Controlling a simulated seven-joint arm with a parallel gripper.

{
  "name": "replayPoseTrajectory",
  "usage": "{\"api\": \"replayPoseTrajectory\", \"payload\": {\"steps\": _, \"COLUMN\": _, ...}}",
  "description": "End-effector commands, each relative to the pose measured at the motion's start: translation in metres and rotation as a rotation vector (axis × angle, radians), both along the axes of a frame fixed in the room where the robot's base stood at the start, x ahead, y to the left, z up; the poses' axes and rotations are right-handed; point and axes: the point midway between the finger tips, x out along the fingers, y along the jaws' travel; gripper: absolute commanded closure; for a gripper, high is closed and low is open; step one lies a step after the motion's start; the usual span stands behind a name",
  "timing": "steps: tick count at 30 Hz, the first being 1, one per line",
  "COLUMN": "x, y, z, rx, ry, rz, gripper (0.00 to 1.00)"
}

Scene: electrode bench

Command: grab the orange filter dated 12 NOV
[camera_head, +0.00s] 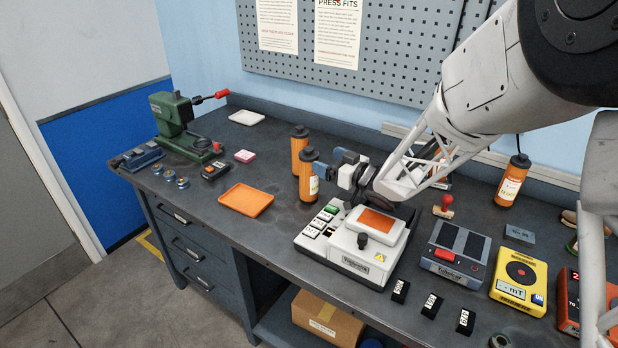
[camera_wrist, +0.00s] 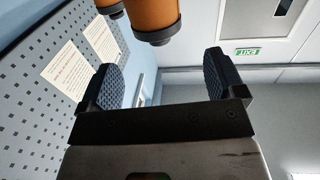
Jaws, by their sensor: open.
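Orange cylindrical filters with dark caps stand on the bench. One filter (camera_head: 299,152) stands at the back, and a nearer filter (camera_head: 307,184) with a pale label at its right edge stands just in front of it. Another labelled filter (camera_head: 511,185) stands at the right, by the back wall. The dates are too small to read. My gripper (camera_head: 341,166) is open and empty, just right of the nearer filter, its fingers pointing left. In the wrist view an orange filter (camera_wrist: 154,14) shows at the top, beyond the open fingers, with part of a second to its left.
A white and grey press machine (camera_head: 343,262) stands below my gripper. An orange tray (camera_head: 246,200) lies left of it. A grey device (camera_head: 455,252) and a yellow meter (camera_head: 519,282) stand at the right. A green machine (camera_head: 173,120) stands at the far left.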

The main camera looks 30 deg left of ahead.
Motion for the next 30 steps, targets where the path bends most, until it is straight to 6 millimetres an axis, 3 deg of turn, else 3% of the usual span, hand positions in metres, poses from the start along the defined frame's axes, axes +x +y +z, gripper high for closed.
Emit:
{"api": "replayPoseTrajectory", "payload": {"steps": 11, "x": 0.000, "y": 0.001, "z": -0.001, "rx": 0.000, "ry": 0.000, "rz": 0.000, "gripper": 0.11}}
{"api": "replayPoseTrajectory", "payload": {"steps": 21, "x": 0.003, "y": 0.024, "z": -0.001, "rx": 0.001, "ry": 0.000, "rz": 0.000, "gripper": 0.11}}
{"api": "replayPoseTrajectory", "payload": {"steps": 30, "x": 0.003, "y": 0.026, "z": -0.001, "rx": 0.001, "ry": 0.000, "rz": 0.000, "gripper": 0.11}}
